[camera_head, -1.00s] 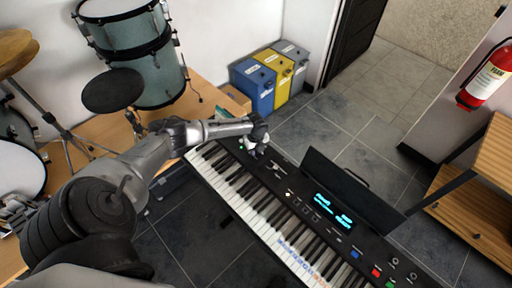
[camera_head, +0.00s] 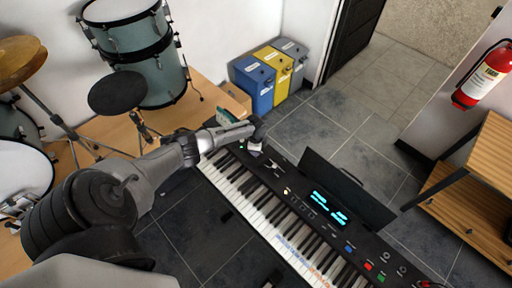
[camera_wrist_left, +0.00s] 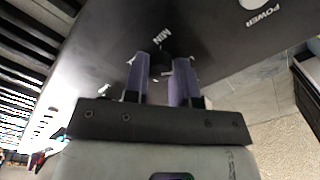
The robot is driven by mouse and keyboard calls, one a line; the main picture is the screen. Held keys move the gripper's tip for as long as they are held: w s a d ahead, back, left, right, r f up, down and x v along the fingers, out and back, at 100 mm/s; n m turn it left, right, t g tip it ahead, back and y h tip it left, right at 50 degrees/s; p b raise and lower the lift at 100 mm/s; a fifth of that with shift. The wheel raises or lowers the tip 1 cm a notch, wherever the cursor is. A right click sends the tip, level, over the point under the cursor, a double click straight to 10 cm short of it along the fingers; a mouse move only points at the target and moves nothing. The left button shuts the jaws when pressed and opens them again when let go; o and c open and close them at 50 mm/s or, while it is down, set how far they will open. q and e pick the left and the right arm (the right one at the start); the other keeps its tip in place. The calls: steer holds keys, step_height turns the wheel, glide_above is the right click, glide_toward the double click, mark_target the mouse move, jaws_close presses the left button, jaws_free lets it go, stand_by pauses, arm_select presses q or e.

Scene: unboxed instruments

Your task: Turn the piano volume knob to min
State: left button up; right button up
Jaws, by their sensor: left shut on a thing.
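The black electronic piano (camera_head: 292,190) runs diagonally from the middle to the lower right in the head view. My left gripper (camera_head: 254,146) is at its far left end, over the control panel. In the left wrist view the fingers of my left gripper (camera_wrist_left: 160,80) are shut on a small dark volume knob (camera_wrist_left: 160,62), one on each side. In the head view the knob is hidden by the gripper. My right gripper is not in view.
A white POWER button (camera_wrist_left: 252,4) is at the upper right of the panel. A dark music stand (camera_head: 345,190) with a lit display beside it rises behind the keys. Bins (camera_head: 270,75), drums (camera_head: 140,50) and a wooden shelf (camera_head: 470,205) stand around the piano.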

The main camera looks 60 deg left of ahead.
arm_select(q)
steer(key=n, duration=0.2)
steer(key=n+p, duration=0.1)
steer(key=shift+r+n, duration=0.2)
steer(key=shift+n, duration=0.2)
steer(key=n+p, duration=0.2)
steer(key=n, duration=0.2)
steer(key=shift+n, duration=0.3)
steer(key=n+p, duration=0.1)
steer(key=n, duration=0.3)
steer(key=shift+f+n+p, duration=0.1)
steer(key=shift+n+p, duration=0.35)
steer(key=shift+n, duration=0.85)
steer(key=o, duration=0.9)
